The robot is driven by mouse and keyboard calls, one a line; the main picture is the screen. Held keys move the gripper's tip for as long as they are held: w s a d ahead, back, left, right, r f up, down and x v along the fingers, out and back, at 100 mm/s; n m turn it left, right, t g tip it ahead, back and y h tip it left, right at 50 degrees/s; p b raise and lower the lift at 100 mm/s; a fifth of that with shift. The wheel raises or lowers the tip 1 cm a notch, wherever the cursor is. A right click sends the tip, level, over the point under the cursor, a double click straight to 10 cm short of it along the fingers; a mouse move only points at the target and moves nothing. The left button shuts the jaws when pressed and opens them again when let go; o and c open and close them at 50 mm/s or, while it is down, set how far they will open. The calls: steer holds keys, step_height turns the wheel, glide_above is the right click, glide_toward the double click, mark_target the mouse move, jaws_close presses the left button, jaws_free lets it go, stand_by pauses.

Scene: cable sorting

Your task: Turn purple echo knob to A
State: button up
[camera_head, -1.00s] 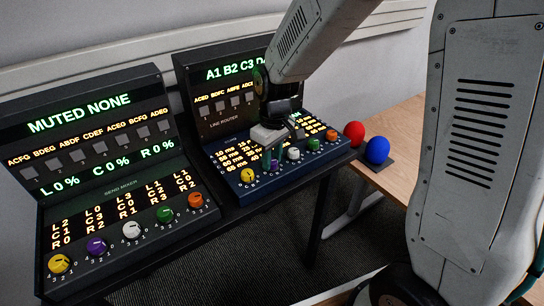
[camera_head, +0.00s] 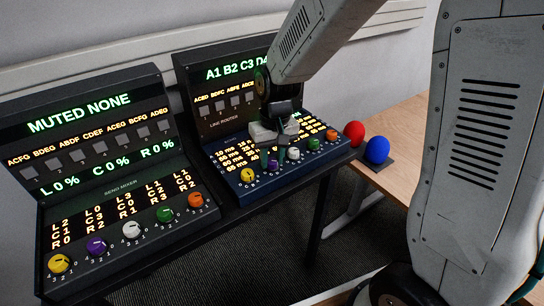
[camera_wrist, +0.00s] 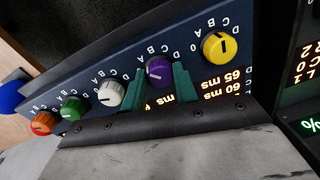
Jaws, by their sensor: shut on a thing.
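The purple echo knob (camera_wrist: 159,70) is on the sloped dark blue panel (camera_wrist: 95,60) of the right console. In the wrist view my gripper (camera_wrist: 160,80) has its two teal fingers on either side of the knob, closed on it. A light pointer line shows on the knob's top, but I cannot tell which letter it meets. Letters A, B, C, D and a 0 are printed around the knobs. In the head view my gripper (camera_head: 274,158) is down at the same panel and mostly hides the purple knob.
Beside it are a yellow knob (camera_wrist: 218,47) and a white knob (camera_wrist: 111,94), then green (camera_wrist: 73,108) and orange (camera_wrist: 43,123) knobs. The left console (camera_head: 120,235) has its own coloured knobs. A red ball (camera_head: 354,132) and a blue ball (camera_head: 377,150) are to the right.

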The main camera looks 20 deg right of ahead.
mark_target(274, 160)
steer(key=shift+m, duration=0.8)
steer(key=o, duration=1)
steer(key=shift+r, duration=0.1)
steer(key=r, duration=0.7)
steer(key=shift+d+r, duration=0.2)
steer(key=shift+r, duration=0.15)
